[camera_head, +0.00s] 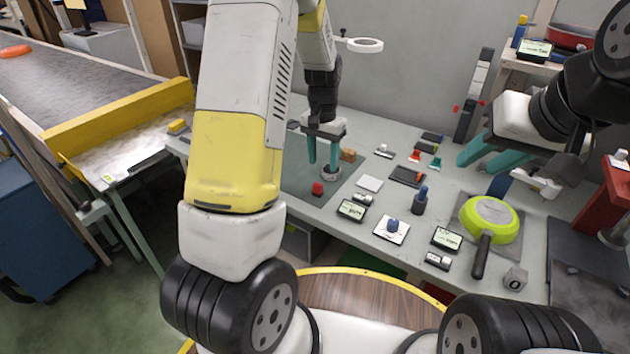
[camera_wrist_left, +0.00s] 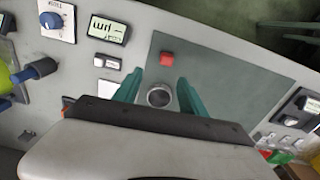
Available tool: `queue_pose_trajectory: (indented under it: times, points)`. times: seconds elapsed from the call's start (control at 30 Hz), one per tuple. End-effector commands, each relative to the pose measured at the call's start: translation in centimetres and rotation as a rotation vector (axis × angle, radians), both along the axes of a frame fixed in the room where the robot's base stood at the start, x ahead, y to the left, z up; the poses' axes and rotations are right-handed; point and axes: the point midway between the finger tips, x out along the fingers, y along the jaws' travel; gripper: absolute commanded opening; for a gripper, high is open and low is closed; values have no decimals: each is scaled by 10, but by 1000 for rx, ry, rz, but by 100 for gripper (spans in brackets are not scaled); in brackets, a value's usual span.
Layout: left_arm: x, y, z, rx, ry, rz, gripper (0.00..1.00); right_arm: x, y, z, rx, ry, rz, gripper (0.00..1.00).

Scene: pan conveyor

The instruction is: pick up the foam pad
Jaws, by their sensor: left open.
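No item is clearly recognisable as the foam pad. A thin white square (camera_head: 369,184) lies flat on the grey workbench, right of the dark green mat (camera_head: 305,185); it could be the pad, and a pale square (camera_wrist_left: 107,87) shows in the wrist view. A small yellow block (camera_head: 177,126) lies by the conveyor's end. My left gripper (camera_head: 323,160) points down over the mat, open, with a round metal cup (camera_wrist_left: 158,95) showing between its teal fingers. Whether they touch the cup I cannot tell. My right gripper (camera_head: 481,174) is open and empty above the bench's right side.
A red cube (camera_head: 318,188) and an orange-brown block (camera_head: 348,155) are near the left gripper. A green pan (camera_head: 489,220), a blue-knob panel (camera_head: 391,229) and small displays crowd the bench's right half. The mat's far side is bare in the wrist view. A conveyor (camera_head: 80,90) stands left.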

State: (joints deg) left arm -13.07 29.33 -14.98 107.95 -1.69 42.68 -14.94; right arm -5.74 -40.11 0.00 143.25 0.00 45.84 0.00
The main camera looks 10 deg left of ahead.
Motion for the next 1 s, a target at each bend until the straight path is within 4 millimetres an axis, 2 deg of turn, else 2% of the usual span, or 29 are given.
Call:
queue_pose_trajectory:
  times: [0.17, 0.7, 1.0]
  points:
    - [4, 1, -20, 15, 18, -11, 49, 0, 0, 0, 0, 0, 0, 36]
    - [-3, 8, -87, 14, 18, -10, 49, 0, 0, 0, 0, 0, 0, 36]
    - [-2, 8, -91, 13, 15, -10, 49, 0, 0, 0, 0, 0, 0, 36]
